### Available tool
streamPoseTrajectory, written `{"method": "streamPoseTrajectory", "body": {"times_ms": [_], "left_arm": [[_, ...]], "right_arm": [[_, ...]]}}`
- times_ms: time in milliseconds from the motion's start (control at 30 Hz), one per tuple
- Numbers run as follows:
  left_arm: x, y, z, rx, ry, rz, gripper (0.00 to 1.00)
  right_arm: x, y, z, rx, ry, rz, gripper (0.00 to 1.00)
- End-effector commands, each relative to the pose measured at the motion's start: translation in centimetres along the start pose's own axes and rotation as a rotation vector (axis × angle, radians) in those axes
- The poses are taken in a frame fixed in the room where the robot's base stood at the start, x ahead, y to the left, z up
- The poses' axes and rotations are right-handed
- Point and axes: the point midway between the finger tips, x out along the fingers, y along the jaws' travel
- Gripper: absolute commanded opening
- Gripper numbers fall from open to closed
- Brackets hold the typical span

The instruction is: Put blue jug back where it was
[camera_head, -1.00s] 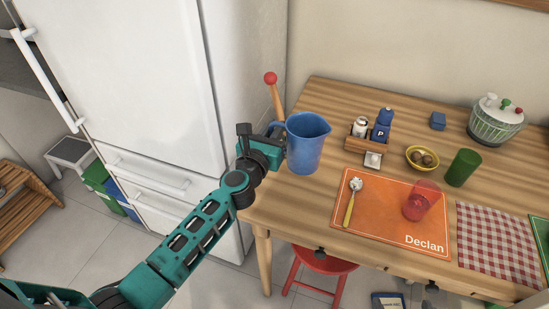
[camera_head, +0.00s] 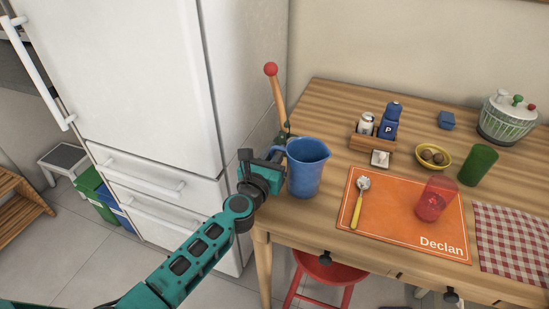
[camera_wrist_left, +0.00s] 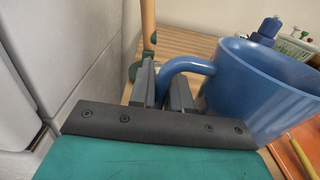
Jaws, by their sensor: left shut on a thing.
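The blue jug (camera_head: 308,168) is upright at the left end of the wooden table (camera_head: 330,110), left of the orange placemat. Its handle points left, toward my left gripper (camera_head: 277,158). My left gripper is shut on the jug's handle. In the left wrist view the jug (camera_wrist_left: 255,90) fills the right side, and the gripper's fingers (camera_wrist_left: 162,88) close around the handle. The jug's base is at or just above the tabletop; I cannot tell if it touches. My right gripper is not in view.
A wooden stick with a red ball top (camera_head: 271,70) stands just behind the gripper. The white fridge (camera_head: 150,90) is at left; a red stool (camera_head: 328,268) is below.

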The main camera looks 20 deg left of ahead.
Motion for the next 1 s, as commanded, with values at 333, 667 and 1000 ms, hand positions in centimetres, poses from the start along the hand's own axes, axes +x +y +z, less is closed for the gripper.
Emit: {"method": "streamPoseTrajectory", "body": {"times_ms": [333, 667, 1000], "left_arm": [[0.09, 0.0, -0.1, -0.004, -0.006, 0.001, 0.0], [0.0, 0.01, -0.18, 0.0, -0.001, 0.0, 0.43], [-0.78, -0.04, 0.13, 0.0, 0.001, -0.001, 0.43]], "right_arm": [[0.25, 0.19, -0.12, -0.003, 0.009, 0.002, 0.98], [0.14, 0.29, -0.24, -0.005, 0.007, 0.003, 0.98], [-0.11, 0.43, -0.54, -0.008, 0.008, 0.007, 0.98]]}}
